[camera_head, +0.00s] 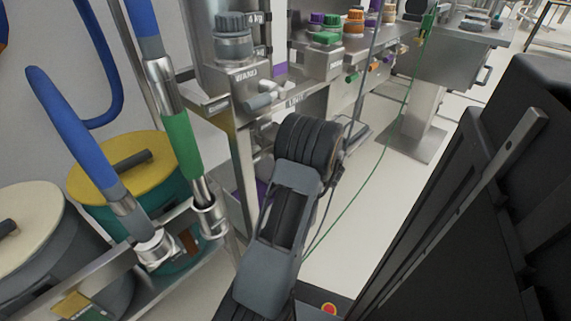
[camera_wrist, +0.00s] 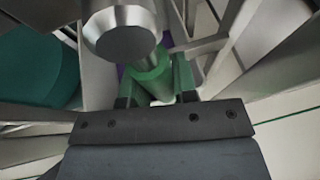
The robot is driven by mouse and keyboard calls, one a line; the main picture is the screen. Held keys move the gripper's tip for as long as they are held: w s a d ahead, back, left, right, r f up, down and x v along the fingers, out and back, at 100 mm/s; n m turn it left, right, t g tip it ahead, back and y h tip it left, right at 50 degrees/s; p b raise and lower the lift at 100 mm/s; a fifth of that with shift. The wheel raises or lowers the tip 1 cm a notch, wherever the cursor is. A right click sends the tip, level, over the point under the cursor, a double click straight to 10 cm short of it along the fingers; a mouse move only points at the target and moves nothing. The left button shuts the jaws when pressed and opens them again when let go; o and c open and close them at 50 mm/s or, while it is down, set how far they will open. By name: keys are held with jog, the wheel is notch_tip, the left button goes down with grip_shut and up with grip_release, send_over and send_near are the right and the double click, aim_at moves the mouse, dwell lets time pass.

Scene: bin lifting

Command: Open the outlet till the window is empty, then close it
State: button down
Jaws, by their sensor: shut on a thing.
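In the wrist view, my gripper (camera_wrist: 155,88) is shut on a green cylindrical part (camera_wrist: 148,82), with one finger on each side. A grey metal cylinder (camera_wrist: 120,28) with a bevelled end stands close in front and covers part of it. I cannot tell which outlet the green part belongs to. In the head view my gripper is hidden behind my dark arm. A grey-lidded container (camera_head: 234,45) sits above a labelled metal outlet block (camera_head: 238,80) with a rounded metal handle (camera_head: 262,101). The window's fill level cannot be made out.
Left stand a yellow-lidded teal drum (camera_head: 120,165), a cream-lidded drum (camera_head: 30,225) and upright lances, one with a green sleeve (camera_head: 182,145). More outlets with coloured caps (camera_head: 327,38) run along the rack.

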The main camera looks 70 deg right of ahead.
jog(key=shift+s+d+r, duration=0.1)
dwell(0.3)
jog(key=c, duration=0.9)
grip_release()
jog(key=p+v, duration=0.5)
jog(key=v, duration=0.8)
jog(key=shift+s+a, duration=0.25)
jog(key=shift+a, duration=0.1)
jog(key=shift+s+r, duration=0.1)
jog(key=shift+s, duration=0.05)
